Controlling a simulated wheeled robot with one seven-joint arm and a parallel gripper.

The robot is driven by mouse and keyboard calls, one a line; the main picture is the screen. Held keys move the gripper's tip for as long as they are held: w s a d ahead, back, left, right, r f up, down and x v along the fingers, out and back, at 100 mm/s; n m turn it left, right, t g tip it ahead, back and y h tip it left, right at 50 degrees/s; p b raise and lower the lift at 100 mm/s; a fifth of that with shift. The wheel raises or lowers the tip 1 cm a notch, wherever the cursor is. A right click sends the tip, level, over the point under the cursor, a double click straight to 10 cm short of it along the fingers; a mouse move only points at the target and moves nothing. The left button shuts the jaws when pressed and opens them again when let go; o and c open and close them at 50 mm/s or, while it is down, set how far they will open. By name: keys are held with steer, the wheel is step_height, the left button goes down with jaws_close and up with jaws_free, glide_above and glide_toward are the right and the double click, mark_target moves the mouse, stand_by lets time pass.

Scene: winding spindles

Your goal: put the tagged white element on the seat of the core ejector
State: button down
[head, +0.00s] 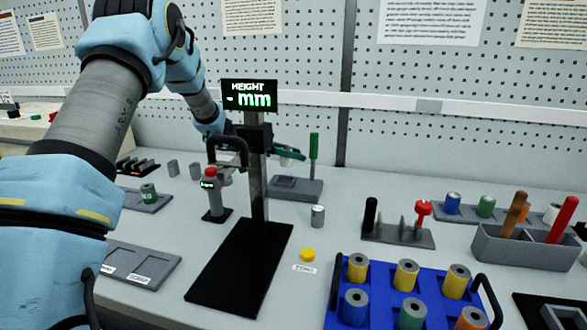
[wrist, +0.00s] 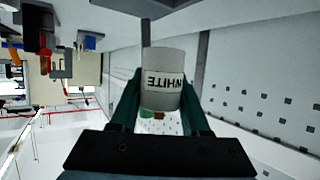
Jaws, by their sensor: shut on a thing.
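The tagged white element (wrist: 162,62) is a light grey cylinder with a label reading WHITE, upside down in the wrist view. My gripper (wrist: 161,97) is shut on it, one dark green finger on each side. In the head view my gripper (head: 291,153) is behind the height display post, in the air near a grey base with a green upright handle (head: 314,147). The element is mostly hidden there. No readable label shows which fixture is the core ejector; the grey base (head: 305,190) and a red-topped grey stand (head: 212,196) both stand nearby.
A height gauge (head: 250,96) with a black base plate (head: 240,270) stands in front of my gripper. A small metal cylinder (head: 318,216) and yellow cap (head: 308,254) lie right of it. A blue spool tray (head: 385,285) and lever fixture (head: 398,234) are further right.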

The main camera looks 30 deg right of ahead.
steer(key=shift+f+p, duration=0.5)
steer(key=shift+f, duration=2.35)
steer(key=shift+f, duration=0.1)
steer(key=shift+c, duration=1.9)
jaws_free()
steer(key=b+v, duration=0.2)
steer(key=v, duration=1)
steer(key=shift+b, duration=0.4)
